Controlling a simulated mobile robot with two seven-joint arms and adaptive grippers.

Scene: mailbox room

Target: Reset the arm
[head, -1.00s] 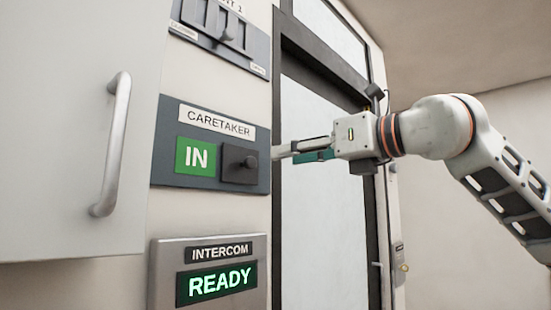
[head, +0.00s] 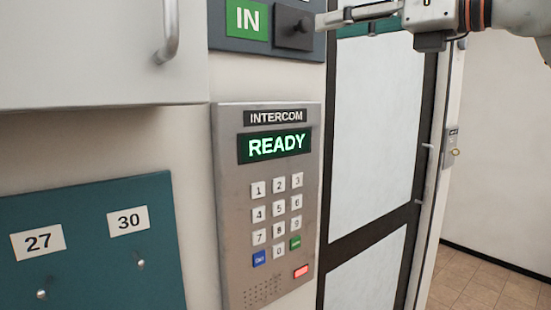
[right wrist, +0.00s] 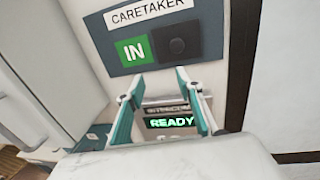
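My right gripper (head: 328,19) is at the top of the head view, its arm coming in from the right. I cannot tell for sure whether a fingertip touches the panel; a gap seems to show. My left gripper is not in view.
The intercom (head: 232,190) reads READY and has a keypad. A white cabinet with a handle (head: 170,30) is at the upper left. A teal panel (head: 80,260) numbered 27 and 30 is below it. A dark-framed glass door (head: 372,130) is right of the intercom.

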